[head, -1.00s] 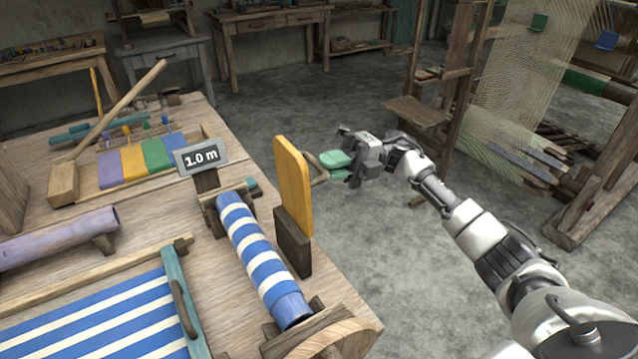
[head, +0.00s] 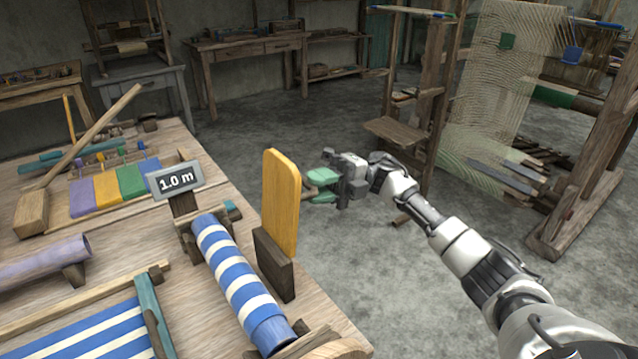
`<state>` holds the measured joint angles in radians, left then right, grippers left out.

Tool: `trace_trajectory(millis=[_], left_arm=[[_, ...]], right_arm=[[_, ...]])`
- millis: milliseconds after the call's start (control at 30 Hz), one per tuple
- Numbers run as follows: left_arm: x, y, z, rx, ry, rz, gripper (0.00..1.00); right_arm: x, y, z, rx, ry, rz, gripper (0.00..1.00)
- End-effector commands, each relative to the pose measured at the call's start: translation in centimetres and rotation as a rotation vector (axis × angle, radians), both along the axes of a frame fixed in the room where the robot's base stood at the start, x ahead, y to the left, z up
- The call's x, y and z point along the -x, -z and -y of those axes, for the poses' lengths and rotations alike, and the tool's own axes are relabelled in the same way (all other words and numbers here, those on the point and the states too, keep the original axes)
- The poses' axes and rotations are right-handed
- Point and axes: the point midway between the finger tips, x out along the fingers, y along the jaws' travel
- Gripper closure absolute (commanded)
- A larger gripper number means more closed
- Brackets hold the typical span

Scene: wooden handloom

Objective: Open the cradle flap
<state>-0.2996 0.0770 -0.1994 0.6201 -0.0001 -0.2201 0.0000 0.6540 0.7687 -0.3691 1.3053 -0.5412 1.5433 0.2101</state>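The cradle flap is the upright yellow board (head: 281,203), rising from a dark wooden block (head: 273,264) at the table's right edge. Beside it, the cradle holds a blue-and-white striped cloth roll (head: 236,280). My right gripper (head: 318,186) is just right of the flap, out past the table edge. Its two green fingers appear apart, one above the other, with a gap between them. Whether they touch the flap or its handle I cannot tell. My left gripper is not in view.
Striped cloth on a teal-edged frame (head: 150,310) and a purple tube (head: 45,260) lie left. A large loom (head: 590,170) stands at the back right. Floor right of the table is open.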

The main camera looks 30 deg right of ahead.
Motion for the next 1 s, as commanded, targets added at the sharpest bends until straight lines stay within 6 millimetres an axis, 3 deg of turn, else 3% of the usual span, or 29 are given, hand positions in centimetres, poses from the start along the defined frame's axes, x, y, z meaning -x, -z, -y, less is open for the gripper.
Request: trace_trajectory(millis=[100, 467, 800, 1000], left_arm=[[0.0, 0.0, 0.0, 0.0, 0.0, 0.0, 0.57], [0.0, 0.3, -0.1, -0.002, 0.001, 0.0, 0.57], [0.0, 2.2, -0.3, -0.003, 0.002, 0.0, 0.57], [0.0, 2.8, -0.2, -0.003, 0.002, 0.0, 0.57]], right_arm=[[0.0, 0.0, 0.0, -0.001, -0.001, 0.0, 0.6], [-0.2, 0.0, 0.9, -0.003, 0.004, 0.002, 0.6], [-0.7, 1.4, 7.3, -0.003, 0.005, 0.002, 0.6], [-0.9, 1.8, 9.8, -0.003, 0.003, 0.002, 0.6]])
